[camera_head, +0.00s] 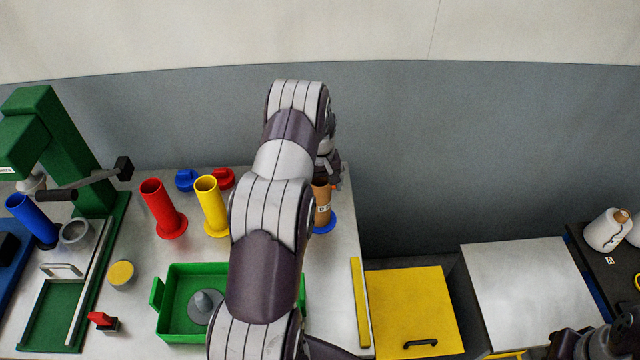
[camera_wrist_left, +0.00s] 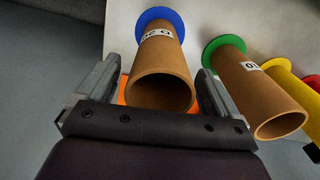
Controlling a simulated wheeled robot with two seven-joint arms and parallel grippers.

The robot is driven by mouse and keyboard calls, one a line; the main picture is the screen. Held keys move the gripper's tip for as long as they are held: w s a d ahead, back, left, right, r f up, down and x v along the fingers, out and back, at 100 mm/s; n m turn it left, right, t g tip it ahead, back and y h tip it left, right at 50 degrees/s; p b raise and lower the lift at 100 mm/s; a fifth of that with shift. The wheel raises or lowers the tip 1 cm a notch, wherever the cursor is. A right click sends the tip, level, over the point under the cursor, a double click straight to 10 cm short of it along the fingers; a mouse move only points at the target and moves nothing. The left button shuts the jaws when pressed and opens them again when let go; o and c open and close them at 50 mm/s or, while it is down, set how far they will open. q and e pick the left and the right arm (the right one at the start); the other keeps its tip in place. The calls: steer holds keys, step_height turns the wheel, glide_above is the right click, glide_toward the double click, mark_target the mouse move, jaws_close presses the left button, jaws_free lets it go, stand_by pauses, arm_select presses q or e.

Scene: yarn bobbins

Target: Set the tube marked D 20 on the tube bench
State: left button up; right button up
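A brown tube with a blue flange and a white label stands at the right part of the grey worktop (camera_head: 335,275), partly behind my left arm; I see this tube (camera_head: 322,194). In the left wrist view its open top faces the camera and its label, partly readable as D 2, is turned; here is the tube (camera_wrist_left: 160,72). My left gripper (camera_wrist_left: 158,80) has its fingers apart on either side of the tube, with visible gaps, so it is not clamped. In the head view the left gripper (camera_head: 328,165) is at the tube's upper end, mostly hidden. My right gripper (camera_head: 600,345) is cut off at lower right.
A second brown tube (camera_wrist_left: 255,88) with a green flange stands close by. Red (camera_head: 162,208) and yellow (camera_head: 211,206) tubes stand left of my arm. A green tray (camera_head: 182,272) lies in front, a green press (camera_head: 75,150) at left. Something orange (camera_wrist_left: 123,90) shows beside the left finger.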

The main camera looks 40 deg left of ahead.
arm_select(q)
steer(key=shift+r, duration=0.2)
step_height(320, 180, up, 12)
steer(key=b, duration=0.1)
steer(key=shift+r, duration=0.15)
